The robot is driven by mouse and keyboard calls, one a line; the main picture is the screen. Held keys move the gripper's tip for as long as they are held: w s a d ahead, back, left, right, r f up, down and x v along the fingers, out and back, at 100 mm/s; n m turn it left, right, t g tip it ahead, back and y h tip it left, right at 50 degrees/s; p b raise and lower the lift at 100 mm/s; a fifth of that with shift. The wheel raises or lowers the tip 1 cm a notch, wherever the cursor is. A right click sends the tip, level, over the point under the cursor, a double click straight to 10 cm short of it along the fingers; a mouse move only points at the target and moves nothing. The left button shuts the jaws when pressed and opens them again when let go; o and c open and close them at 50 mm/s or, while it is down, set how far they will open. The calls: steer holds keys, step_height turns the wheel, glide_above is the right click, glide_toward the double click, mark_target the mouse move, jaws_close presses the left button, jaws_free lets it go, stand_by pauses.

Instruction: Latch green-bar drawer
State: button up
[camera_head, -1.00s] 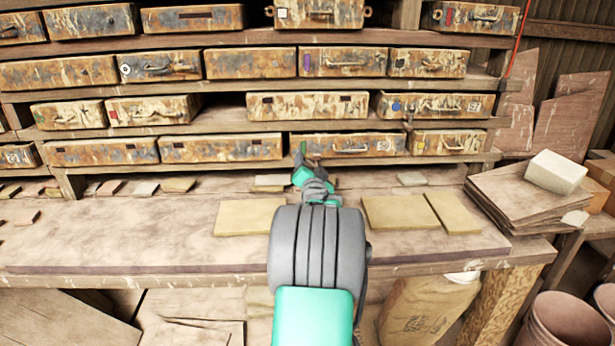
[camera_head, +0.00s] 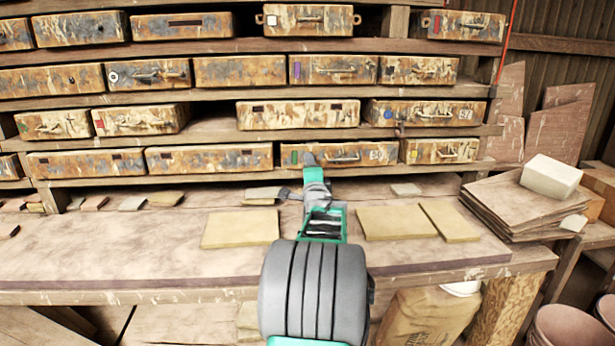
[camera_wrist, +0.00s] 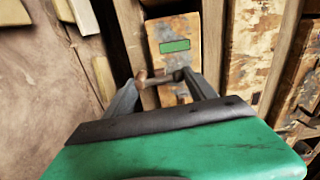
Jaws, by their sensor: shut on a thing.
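The green-bar drawer (camera_head: 375,153) is a rusty, paint-flaked box in the lowest shelf row, right of centre. Its small green mark shows near its left end. The wrist view shows the green bar (camera_wrist: 175,46) on its front close up. My gripper (camera_head: 310,160) is at the drawer front, just right of the green mark. In the wrist view my gripper (camera_wrist: 160,80) has its two fingers close around a small rusty metal piece (camera_wrist: 150,79) in front of the drawer. I cannot tell whether this is a latch or the handle; the fingers partly hide it.
Similar drawers stand close on both sides, including one with a handle (camera_head: 440,150) at the right. The workbench (camera_head: 120,250) below carries flat tan tiles (camera_head: 240,228) and a stack of boards (camera_head: 525,205) with a pale block (camera_head: 550,176).

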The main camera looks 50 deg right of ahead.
steer(key=shift+f+m, duration=0.35)
steer(key=shift+m, duration=0.15)
steer(key=o, duration=1.3)
steer(key=shift+d+r, duration=0.1)
steer(key=shift+r, duration=0.1)
steer(key=v, duration=0.8)
